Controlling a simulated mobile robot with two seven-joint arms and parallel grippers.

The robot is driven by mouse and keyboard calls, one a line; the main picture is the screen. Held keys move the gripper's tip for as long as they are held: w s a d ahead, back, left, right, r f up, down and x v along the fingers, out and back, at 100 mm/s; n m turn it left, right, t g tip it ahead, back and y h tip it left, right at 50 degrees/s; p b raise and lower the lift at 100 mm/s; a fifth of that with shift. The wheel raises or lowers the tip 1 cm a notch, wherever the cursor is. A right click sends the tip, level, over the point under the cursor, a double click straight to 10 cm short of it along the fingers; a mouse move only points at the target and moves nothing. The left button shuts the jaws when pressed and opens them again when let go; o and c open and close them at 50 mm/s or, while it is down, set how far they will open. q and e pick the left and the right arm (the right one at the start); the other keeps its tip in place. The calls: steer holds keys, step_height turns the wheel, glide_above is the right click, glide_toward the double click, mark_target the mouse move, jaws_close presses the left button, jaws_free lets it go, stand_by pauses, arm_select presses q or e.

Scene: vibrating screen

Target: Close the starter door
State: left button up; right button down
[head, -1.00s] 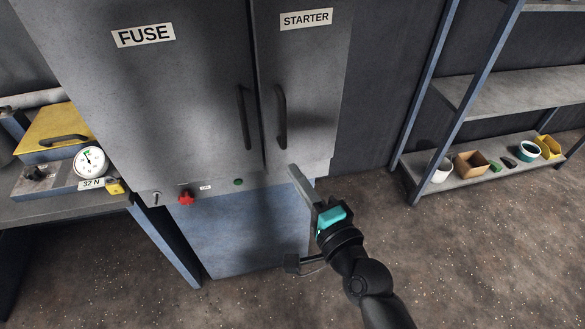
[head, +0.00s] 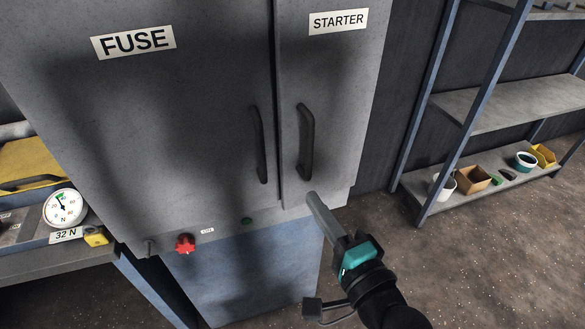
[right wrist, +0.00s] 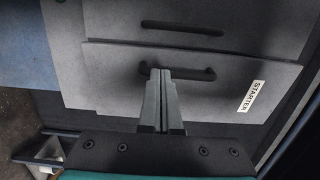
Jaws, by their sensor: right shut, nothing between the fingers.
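The starter door (head: 325,90) is the narrow grey right-hand door of the cabinet, with a STARTER label (head: 338,21) and a dark upright handle (head: 306,140). A dark gap runs between it and the fuse door (head: 180,110); I cannot tell if it is fully flush. My right gripper (head: 311,196) is shut and empty, its tips near the door's lower part, just below the handle. In the right wrist view the shut fingers (right wrist: 161,73) overlap the starter handle (right wrist: 203,74); contact cannot be told. My left gripper is not in view.
Below the doors are a red knob (head: 185,243) and a green button (head: 247,221). A bench with a gauge (head: 64,207) stands at left. A shelf rack (head: 510,105) with small containers stands at right. Floor between cabinet and rack is open.

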mark_target(286, 159)
steer(key=x, duration=0.8)
steer(key=shift+x, duration=0.85)
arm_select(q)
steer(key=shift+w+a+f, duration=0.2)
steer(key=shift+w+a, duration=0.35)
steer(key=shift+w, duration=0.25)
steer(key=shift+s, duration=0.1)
